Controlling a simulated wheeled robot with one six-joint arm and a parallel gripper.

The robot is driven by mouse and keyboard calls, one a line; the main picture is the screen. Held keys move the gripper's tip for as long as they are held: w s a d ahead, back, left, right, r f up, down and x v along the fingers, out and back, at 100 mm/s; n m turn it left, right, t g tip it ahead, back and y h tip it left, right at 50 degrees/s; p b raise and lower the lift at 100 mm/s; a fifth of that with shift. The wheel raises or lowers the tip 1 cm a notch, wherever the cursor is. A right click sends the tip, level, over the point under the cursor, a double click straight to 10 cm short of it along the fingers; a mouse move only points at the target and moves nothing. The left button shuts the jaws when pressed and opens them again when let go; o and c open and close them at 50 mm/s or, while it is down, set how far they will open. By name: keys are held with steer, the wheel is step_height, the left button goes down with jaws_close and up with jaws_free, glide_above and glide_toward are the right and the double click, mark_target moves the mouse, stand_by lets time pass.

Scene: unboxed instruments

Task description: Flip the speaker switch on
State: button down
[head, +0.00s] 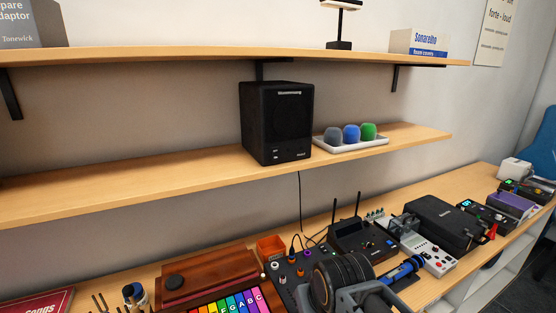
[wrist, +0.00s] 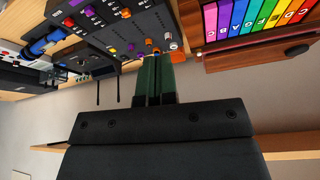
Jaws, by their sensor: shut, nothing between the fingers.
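The black box-shaped speaker (head: 277,122) stands upright on the middle wall shelf in the head view. Its front faces me, with a pale label at the top and small pale marks low on the front. Which of these is the switch, and how it is set, is too small to tell. My gripper (wrist: 154,58) shows in the wrist view with its green-sided fingers together and nothing between them. Its tips point toward the control box with knobs on the lower bench. The speaker is outside the wrist view, and the gripper is away from it.
A white tray (head: 350,143) with grey, blue and green foam balls stands right of the speaker. The upper shelf (head: 200,55) passes just above the speaker. The shelf (head: 110,180) left of the speaker is clear. Below, the bench holds a control box (wrist: 125,25) and coloured chime bars (wrist: 250,18).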

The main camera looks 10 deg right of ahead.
mark_target(276, 159)
steer(key=w+d+r+n+t+h, duration=0.45)
steer(key=w+d+r+t, duration=0.3)
steer(key=w+r, duration=0.4)
steer(key=w+a+r+n+t+y+b, duration=0.1)
steer(key=w+a+r+n+t+y, duration=0.3)
steer(key=n, duration=1.2)
steer(key=shift+w+a+r+y, duration=0.45)
steer(key=shift+r+y, duration=1.4)
steer(key=shift+r, duration=0.9)
steer(key=b+x, duration=0.1)
steer(key=x, duration=1.3)
steer(key=shift+d, duration=0.15)
